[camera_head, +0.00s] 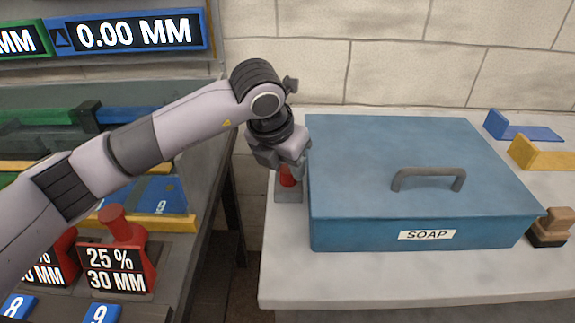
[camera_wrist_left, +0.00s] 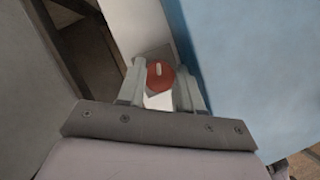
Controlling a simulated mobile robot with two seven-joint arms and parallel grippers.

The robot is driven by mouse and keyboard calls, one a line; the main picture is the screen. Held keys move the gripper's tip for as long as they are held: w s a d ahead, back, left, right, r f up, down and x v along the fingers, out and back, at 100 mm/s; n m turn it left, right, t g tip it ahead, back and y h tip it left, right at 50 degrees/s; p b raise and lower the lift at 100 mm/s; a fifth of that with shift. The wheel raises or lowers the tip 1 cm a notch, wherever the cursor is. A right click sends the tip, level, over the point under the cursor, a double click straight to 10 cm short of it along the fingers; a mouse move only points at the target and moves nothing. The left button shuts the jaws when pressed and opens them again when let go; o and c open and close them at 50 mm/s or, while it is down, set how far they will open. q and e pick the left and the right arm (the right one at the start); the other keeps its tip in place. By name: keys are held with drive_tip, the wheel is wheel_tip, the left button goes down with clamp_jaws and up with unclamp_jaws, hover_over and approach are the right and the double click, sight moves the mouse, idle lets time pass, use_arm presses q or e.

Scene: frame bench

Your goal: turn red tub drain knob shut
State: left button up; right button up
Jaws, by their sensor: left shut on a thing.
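The red drain knob (camera_head: 288,177) stands on a small grey base (camera_head: 289,194) on the white bench, close against the left side of the blue soap tub. In the left wrist view the knob (camera_wrist_left: 160,75) is a round red cap with a pale slot mark, between the two fingers. My left gripper (camera_head: 286,168) comes down over the knob from above and is shut on it. The gripper hides the top of the knob in the head view. The blue tub (camera_head: 330,235) has a flat lid with a grey handle (camera_head: 428,178) and a SOAP label. My right gripper is not in view.
A brown-handled stamp (camera_head: 552,228) stands right of the tub. Blue (camera_head: 520,128) and yellow (camera_head: 540,154) blocks lie at the back right. A dark rack with red weights (camera_head: 122,250) stands left, across a gap from the bench. A stone wall is behind.

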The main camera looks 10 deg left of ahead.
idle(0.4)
use_arm(q)
drive_tip(key=o, duration=1)
drive_tip(key=shift+o, duration=0.2)
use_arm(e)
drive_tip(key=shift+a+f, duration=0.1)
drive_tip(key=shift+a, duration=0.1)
use_arm(q)
drive_tip(key=shift+d, duration=0.1)
drive_tip(key=shift+r, duration=0.15)
